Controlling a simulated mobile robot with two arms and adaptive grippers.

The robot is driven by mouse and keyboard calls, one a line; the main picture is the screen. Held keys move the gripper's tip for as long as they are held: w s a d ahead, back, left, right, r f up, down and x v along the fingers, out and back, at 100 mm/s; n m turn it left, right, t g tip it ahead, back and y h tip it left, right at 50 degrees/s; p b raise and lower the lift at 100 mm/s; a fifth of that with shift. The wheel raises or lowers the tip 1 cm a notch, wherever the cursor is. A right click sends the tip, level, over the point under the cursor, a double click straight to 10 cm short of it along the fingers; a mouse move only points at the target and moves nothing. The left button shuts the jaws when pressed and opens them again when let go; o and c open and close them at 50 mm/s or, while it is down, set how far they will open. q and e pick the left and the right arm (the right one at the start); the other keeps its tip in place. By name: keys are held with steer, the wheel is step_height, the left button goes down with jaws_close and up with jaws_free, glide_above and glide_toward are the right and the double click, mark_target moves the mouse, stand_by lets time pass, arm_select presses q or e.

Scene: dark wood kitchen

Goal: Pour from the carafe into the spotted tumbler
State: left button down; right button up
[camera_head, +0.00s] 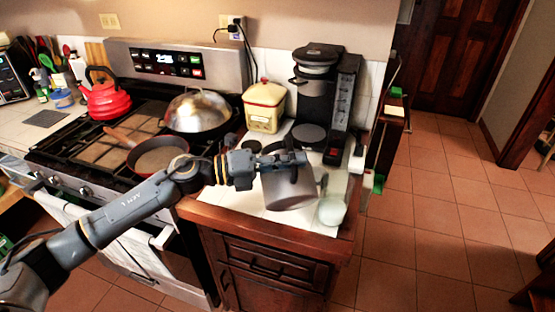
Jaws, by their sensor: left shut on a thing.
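The carafe (288,193) is a grey vessel with a dark handle, over the white tiled counter right of the stove. My left gripper (291,160) comes in from the left and is shut on the carafe near its handle; the fingers hide part of its top. The carafe looks tilted a little to the right. A small pale green rounded cup, seemingly the spotted tumbler (331,211), stands at the counter's front right corner, just right of the carafe; its spots are too small to tell. I cannot tell whether the two touch. My right gripper is out of view.
A black coffee maker (345,105) and a cream-and-red canister (264,107) stand behind the carafe. Left on the stove are a pan (158,156), a lidded wok (198,112) and a red kettle (107,101). The counter's wooden edge (265,229) is close in front; open floor lies right.

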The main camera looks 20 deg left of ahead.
arm_select(q)
steer(key=shift+w+a+r+n+p, duration=0.1)
steer(key=shift+w+r+n+p, duration=0.1)
steer(key=shift+r, duration=0.25)
steer(key=shift+w+a+r+n+p, duration=0.1)
steer(key=shift+w+r+p, duration=0.1)
steer(key=shift+r, duration=0.25)
steer(key=shift+f, duration=0.1)
steer(key=shift+w+a, duration=0.1)
steer(key=shift+r+n+p, duration=0.25)
steer(key=shift+n+p, duration=0.05)
steer(key=shift+w, duration=0.1)
steer(key=shift+r, duration=0.1)
